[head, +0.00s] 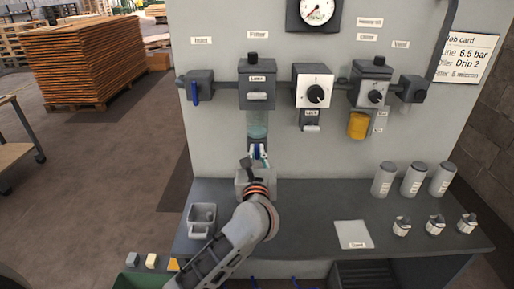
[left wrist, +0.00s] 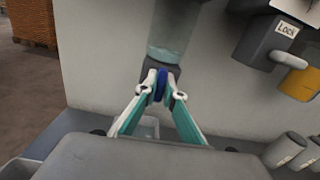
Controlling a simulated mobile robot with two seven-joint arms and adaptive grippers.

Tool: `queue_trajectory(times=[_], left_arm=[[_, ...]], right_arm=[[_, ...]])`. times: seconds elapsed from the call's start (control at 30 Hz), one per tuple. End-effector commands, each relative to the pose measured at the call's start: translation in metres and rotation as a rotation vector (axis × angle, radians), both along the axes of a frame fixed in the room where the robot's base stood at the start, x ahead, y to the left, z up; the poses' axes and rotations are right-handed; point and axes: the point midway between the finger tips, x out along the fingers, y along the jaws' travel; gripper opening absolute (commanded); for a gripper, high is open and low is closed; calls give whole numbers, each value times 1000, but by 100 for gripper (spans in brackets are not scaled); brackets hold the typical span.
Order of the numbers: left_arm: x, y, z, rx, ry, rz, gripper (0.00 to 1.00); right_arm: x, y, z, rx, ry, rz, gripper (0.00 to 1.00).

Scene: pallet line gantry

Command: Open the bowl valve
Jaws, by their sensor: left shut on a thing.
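In the head view the left gripper (head: 258,153) partly hides the lever. My right gripper is not in view.
A small grey cup (head: 201,219) stands on the bench (head: 310,225) left of my arm. Grey cylinders (head: 411,178), small fittings (head: 402,226) and a white card (head: 351,234) are to the right. A yellow bowl (head: 358,126) and a lock block (head: 311,115) hang right of the filter.

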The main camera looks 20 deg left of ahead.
Motion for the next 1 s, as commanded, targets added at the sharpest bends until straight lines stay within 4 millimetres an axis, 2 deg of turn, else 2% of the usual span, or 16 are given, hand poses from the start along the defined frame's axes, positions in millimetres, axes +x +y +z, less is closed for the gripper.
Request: queue_trajectory(times=[0.07, 0.3, 0.67, 0.7, 0.77, 1.0], left_arm=[[0, 0, -1, 24, 11, 0, 0], [0, 0, -2, 59, 21, 0, 0], [-1, 0, -3, 64, 23, 0, 0], [-1, 0, -3, 64, 23, 0, 14], [0, 0, -3, 64, 23, 0, 26], [0, 0, -1, 63, 20, 0, 26]], right_arm=[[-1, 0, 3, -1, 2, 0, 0], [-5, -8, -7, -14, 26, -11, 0], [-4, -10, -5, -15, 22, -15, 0], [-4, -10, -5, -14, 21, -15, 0], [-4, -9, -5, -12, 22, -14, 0], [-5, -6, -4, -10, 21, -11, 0]])
